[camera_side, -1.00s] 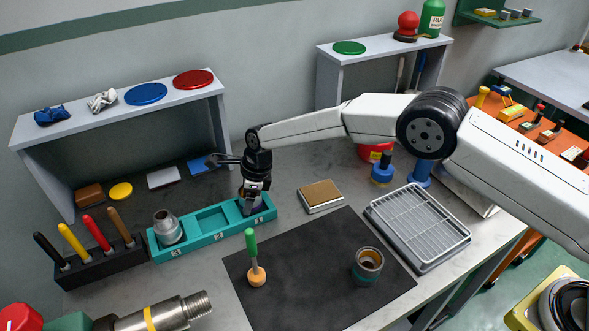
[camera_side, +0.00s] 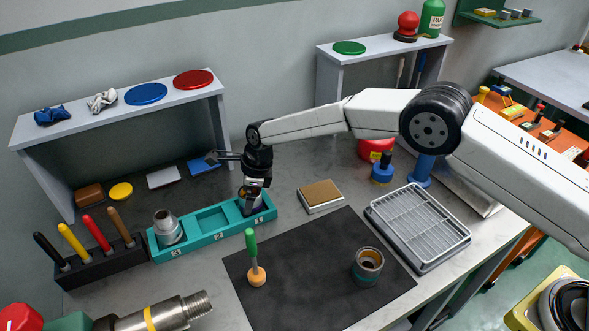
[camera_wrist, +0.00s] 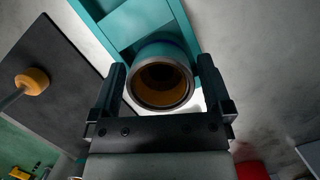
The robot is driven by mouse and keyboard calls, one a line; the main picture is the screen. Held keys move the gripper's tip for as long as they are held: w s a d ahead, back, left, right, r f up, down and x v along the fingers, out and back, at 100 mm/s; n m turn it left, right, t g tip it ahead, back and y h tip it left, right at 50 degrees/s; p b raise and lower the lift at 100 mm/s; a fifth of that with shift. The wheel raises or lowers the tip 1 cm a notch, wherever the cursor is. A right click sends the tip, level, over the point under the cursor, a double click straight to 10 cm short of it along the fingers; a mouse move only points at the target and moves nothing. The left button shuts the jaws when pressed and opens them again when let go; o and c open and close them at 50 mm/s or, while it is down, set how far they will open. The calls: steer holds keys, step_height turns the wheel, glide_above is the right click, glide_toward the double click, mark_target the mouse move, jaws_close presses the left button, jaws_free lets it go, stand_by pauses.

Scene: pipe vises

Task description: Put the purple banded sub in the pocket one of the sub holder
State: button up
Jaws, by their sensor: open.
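The teal sub holder (camera_side: 196,248) has a row of three pockets. A sub with an orange inside (camera_wrist: 162,84) stands in the right end pocket; a bluish-purple edge shows on its teal wall in the wrist view, and it looks upright. In the side view it is partly hidden by my gripper (camera_side: 254,192). My gripper is open just above this sub. In the wrist view its two fingers (camera_wrist: 162,85) stand on either side of the sub, with gaps. The middle pocket is empty. A grey sub (camera_side: 167,227) stands in the left end pocket.
Another teal sub (camera_side: 368,264) stands on the black mat (camera_side: 310,285), beside a green-handled brush (camera_side: 253,258). A rack of coloured handles (camera_side: 100,264) is left of the holder. A tan-topped block (camera_side: 321,194) and a wire tray (camera_side: 418,228) are to the right.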

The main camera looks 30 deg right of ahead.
steer(key=v, duration=1.1)
stand_by(0.4)
steer(key=s+d+r+n+t+h, duration=0.1)
steer(key=s+d+n, duration=0.4)
steer(key=d, duration=0.3)
steer(key=s+d+r+n, duration=0.2)
steer(key=s+d+n, duration=0.35)
steer(key=d, duration=0.25)
steer(key=s+d+f+n+h, duration=0.1)
steer(key=s+d+n, duration=0.4)
steer(key=s, duration=0.4)
steer(key=s+d+f+n, duration=0.1)
steer(key=s+d+n, duration=0.4)
steer(key=s+n, duration=0.2)
steer(key=shift+s+d+h, duration=0.4)
steer(key=shift+s, duration=0.55)
